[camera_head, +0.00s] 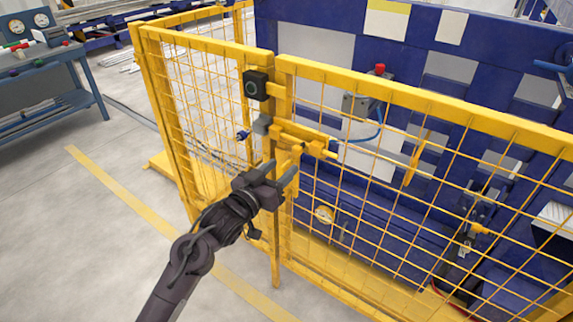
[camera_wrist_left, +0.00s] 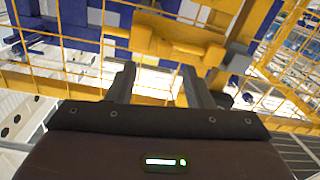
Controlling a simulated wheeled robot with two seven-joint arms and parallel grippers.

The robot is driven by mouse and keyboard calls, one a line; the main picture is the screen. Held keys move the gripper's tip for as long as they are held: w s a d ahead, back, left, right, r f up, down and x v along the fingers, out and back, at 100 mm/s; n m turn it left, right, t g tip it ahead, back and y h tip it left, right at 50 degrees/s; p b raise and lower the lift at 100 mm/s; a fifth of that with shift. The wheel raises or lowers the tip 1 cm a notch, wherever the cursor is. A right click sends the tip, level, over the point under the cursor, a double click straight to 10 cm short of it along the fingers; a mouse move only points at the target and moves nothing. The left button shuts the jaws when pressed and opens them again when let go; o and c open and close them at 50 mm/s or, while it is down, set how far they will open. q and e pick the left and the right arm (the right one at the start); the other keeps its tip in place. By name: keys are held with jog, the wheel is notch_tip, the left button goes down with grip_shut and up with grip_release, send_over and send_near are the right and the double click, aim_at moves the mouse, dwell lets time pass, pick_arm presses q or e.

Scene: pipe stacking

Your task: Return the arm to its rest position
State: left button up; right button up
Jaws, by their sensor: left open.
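My left gripper (camera_head: 281,174) is in front of the yellow mesh fence, at the post where two panels meet. Its fingers are apart with nothing between them. It points at the yellow latch (camera_head: 300,140) on the fence, just below it in the head view; whether it touches the fence cannot be told. In the left wrist view the two dark fingers (camera_wrist_left: 158,88) stand spread, with the yellow latch (camera_wrist_left: 165,45) beyond their tips. My left arm reaches in from the bottom left of the head view. My right gripper is not in view.
The yellow mesh fence (camera_head: 420,95) fills the right side, with blue machinery (camera_head: 300,18) behind it. A black box (camera_head: 255,85) sits on the post. A blue workbench (camera_head: 50,68) stands at the far left. The grey floor (camera_head: 70,235) at left is clear.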

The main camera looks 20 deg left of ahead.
pick_arm(q)
jog(key=shift+s, duration=0.2)
jog(key=shift+f, duration=0.1)
notch_tip(320, 180, down, 22)
jog(key=s+a+n+g+y, duration=0.1)
jog(key=s+a+g+y, duration=0.1)
jog(key=g, duration=0.2)
jog(key=s+a+f+g+y, duration=0.1)
jog(key=s+f+g, duration=0.1)
jog(key=s+f, duration=0.5)
jog(key=s+a+f+g+y, duration=0.1)
jog(key=s+f+g, duration=0.1)
jog(key=f, duration=0.8)
jog(key=s+f+g, duration=0.3)
jog(key=s+f, duration=1)
jog(key=s, duration=0.1)
jog(key=s+a+f+g, duration=0.1)
jog(key=s+f, duration=0.4)
jog(key=s, duration=0.7)
jog(key=s+f+m+g+y, duration=0.1)
jog(key=s+f+g, duration=0.3)
jog(key=s, duration=0.8)
jog(key=shift+a+f+m+y, duration=0.3)
jog(key=shift+a+f, duration=0.05)
jog(key=shift+f, duration=0.05)
